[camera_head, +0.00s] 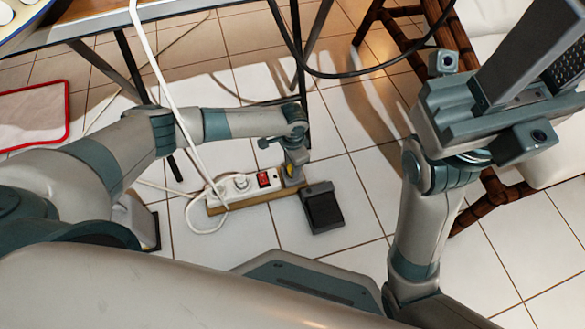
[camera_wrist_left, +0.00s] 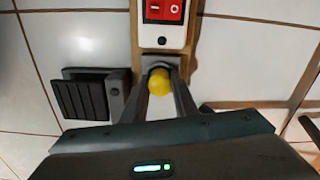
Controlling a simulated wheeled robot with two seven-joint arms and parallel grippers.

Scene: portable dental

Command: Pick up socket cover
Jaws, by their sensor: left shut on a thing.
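My left gripper (camera_head: 292,176) reaches down to the right end of the white power strip (camera_head: 222,188). In the left wrist view, the left gripper's fingers (camera_wrist_left: 160,84) are closed on a small round yellow piece (camera_wrist_left: 160,81), which seems to be the socket cover. It is at the near end of the power strip (camera_wrist_left: 162,40), just below the red switch (camera_wrist_left: 163,10). I cannot tell whether it still touches the strip. The yellow piece is hard to make out in the head view. My right gripper (camera_head: 497,98) is raised at the right, its fingertips not clear.
A dark ribbed pedal (camera_head: 322,207) lies on the tiled floor close to the strip's right end. A white cable (camera_head: 169,90) runs down to the strip. Table legs (camera_head: 128,65) and a brown wooden chair frame (camera_head: 480,200) stand nearby. Open tiles lie in front.

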